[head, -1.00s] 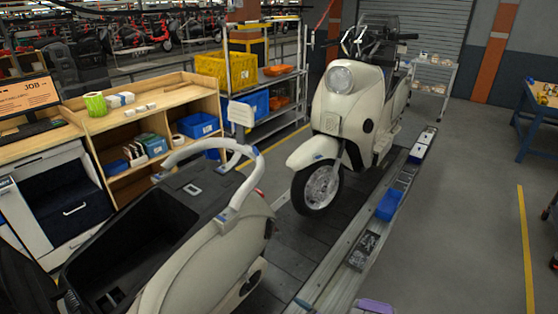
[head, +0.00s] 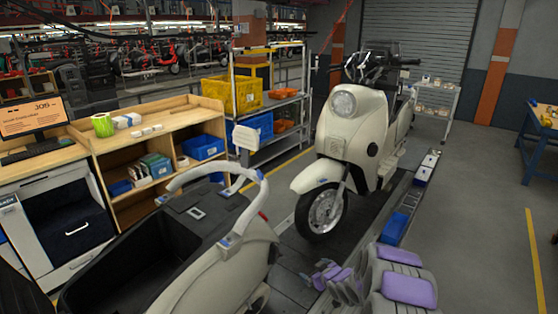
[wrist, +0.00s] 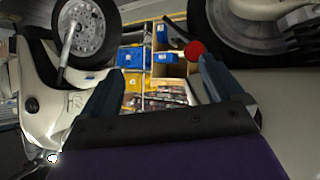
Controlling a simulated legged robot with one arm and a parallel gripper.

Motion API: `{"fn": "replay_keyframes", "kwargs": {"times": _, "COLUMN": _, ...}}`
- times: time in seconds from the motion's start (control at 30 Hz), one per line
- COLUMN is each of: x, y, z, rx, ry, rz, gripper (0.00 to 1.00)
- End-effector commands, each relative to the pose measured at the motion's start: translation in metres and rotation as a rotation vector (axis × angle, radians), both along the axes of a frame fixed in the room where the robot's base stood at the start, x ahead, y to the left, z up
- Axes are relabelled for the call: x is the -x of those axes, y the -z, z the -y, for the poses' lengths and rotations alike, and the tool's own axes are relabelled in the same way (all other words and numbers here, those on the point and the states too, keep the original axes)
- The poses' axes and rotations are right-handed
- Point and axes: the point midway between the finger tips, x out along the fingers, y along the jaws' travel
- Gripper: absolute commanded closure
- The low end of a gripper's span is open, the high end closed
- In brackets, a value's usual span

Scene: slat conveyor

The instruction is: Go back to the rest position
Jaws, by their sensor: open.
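My gripper (head: 328,274) shows at the bottom of the head view, at the end of my grey and purple arm, in front of the cream scooter (head: 352,140) and over the conveyor's edge. In the wrist view the two dark fingers of my gripper (wrist: 162,66) stand wide apart with nothing held between them. Behind the gap lie part bins, among them a yellow bin (wrist: 133,83) and a blue bin (wrist: 131,57). Scooter wheels show on both sides, the left one (wrist: 85,30) with a silver hub.
A second scooter body (head: 215,262) with an open seat well is close at the lower left. A wooden bench (head: 150,150) and a shelf with a yellow crate (head: 232,95) stand behind it. A blue table (head: 540,140) is at the right. The floor (head: 470,210) between is clear.

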Motion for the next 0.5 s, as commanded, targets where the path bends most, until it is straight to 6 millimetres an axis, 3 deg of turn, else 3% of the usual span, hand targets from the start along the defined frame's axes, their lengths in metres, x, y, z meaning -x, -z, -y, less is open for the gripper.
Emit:
{"fn": "replay_keyframes", "kwargs": {"times": 0.03, "x": 0.003, "y": -0.017, "z": 0.003, "rx": 0.017, "ry": 0.022, "rz": -0.019, "gripper": 0.05}}
{"fn": "replay_keyframes", "kwargs": {"times": 0.27, "x": 0.033, "y": -0.074, "z": 0.022, "rx": 0.092, "ry": 0.136, "rz": -0.146, "gripper": 0.05}}
{"fn": "replay_keyframes", "kwargs": {"times": 0.5, "x": 0.089, "y": -0.128, "z": 0.037, "rx": 0.150, "ry": 0.247, "rz": -0.291, "gripper": 0.05}}
